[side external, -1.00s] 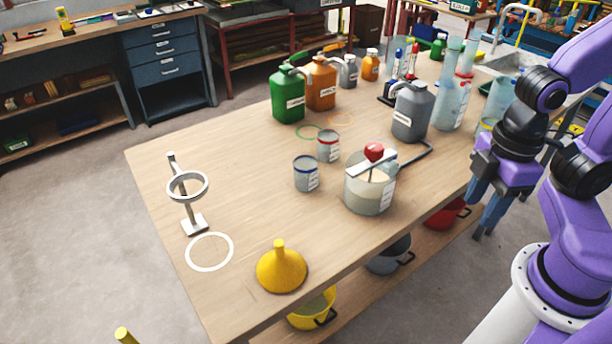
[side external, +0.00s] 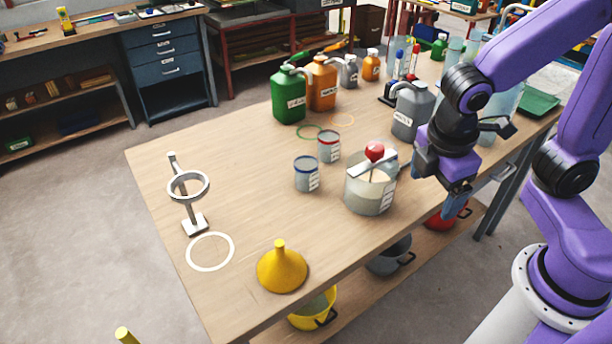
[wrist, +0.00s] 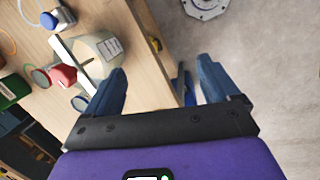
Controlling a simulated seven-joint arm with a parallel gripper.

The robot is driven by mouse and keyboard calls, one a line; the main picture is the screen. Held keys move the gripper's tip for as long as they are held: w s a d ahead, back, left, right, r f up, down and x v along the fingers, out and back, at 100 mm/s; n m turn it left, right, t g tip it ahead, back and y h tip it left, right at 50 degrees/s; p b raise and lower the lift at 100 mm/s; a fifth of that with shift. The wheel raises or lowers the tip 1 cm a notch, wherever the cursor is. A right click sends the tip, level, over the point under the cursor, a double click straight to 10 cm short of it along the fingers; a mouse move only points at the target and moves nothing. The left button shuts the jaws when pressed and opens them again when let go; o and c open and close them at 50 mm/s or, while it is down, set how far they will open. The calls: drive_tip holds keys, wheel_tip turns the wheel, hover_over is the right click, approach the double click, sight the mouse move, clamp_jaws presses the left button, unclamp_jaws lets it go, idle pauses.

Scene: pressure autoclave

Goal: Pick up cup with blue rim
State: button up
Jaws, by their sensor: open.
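My gripper (side external: 456,205) is open and empty, off to the right of the pot near the table's front edge, well apart from the cup. In the wrist view both blue fingers of my gripper (wrist: 164,75) are spread, with the table edge and floor between and beyond them.
A similar cup with a red rim (side external: 329,150) stands just behind the blue one. The pot (side external: 368,192) with a red knob stands between my gripper and the cup. Jugs (side external: 288,95) stand behind.

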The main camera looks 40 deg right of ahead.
drive_tip(key=w+a+f+n+t+h, duration=0.1)
drive_tip(key=w+a+n+h, duration=0.1)
drive_tip(key=w+a, duration=0.35)
drive_tip(key=w+a+f+n+t+h, duration=0.1)
drive_tip(key=w+a+f+n+h, duration=0.15)
drive_tip(key=w, duration=0.55)
drive_tip(key=n+t+h, duration=0.3)
drive_tip(key=n+h, duration=0.1)
drive_tip(key=h, duration=0.1)
approach(310, 162)
drive_tip(key=x, duration=0.3)
drive_tip(key=shift+s+d+f, duration=0.2)
drive_tip(key=shift+w+x, duration=0.1)
drive_tip(key=shift+x, duration=1.35)
drive_tip(key=shift+w+x, duration=0.15)
drive_tip(key=shift+x, duration=1.35)
drive_tip(key=shift+a+r, duration=0.1)
drive_tip(key=shift+r, duration=0.1)
drive_tip(key=c, duration=1.1)
